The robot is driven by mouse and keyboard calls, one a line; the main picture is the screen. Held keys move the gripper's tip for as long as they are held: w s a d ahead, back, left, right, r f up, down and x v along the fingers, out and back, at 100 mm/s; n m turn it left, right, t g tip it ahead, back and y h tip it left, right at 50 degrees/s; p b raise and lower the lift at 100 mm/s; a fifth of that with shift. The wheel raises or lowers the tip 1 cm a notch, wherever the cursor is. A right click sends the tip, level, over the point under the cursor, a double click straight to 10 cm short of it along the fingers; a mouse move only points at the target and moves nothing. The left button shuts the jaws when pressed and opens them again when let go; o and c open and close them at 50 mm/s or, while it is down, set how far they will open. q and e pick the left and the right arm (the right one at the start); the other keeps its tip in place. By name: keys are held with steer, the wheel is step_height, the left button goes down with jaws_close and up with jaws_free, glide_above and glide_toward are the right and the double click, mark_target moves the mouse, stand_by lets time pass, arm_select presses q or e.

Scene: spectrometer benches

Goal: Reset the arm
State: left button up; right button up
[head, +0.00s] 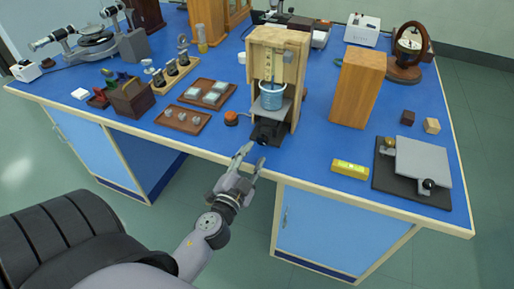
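My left arm comes in from the bottom left, and its gripper (249,157) is in front of the blue bench's front edge. The two fingers are spread apart with nothing between them, so it is open and empty. The fingertips point toward a small black device (267,133) at the foot of a wooden stand (291,48). The stand holds a blue-banded glass beaker (271,95) on a small platform. I cannot tell the exact gap between the fingertips and the bench edge. My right gripper is not in view.
The blue bench top (310,150) is crowded. A tall wooden block (358,87) stands right of the stand. A yellow level (350,169) and a grey plate on a black base (422,160) lie front right. Two wooden trays (183,119) lie left. Open floor is in front.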

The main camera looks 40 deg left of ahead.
arm_select(q)
steer(key=shift+v, duration=0.85)
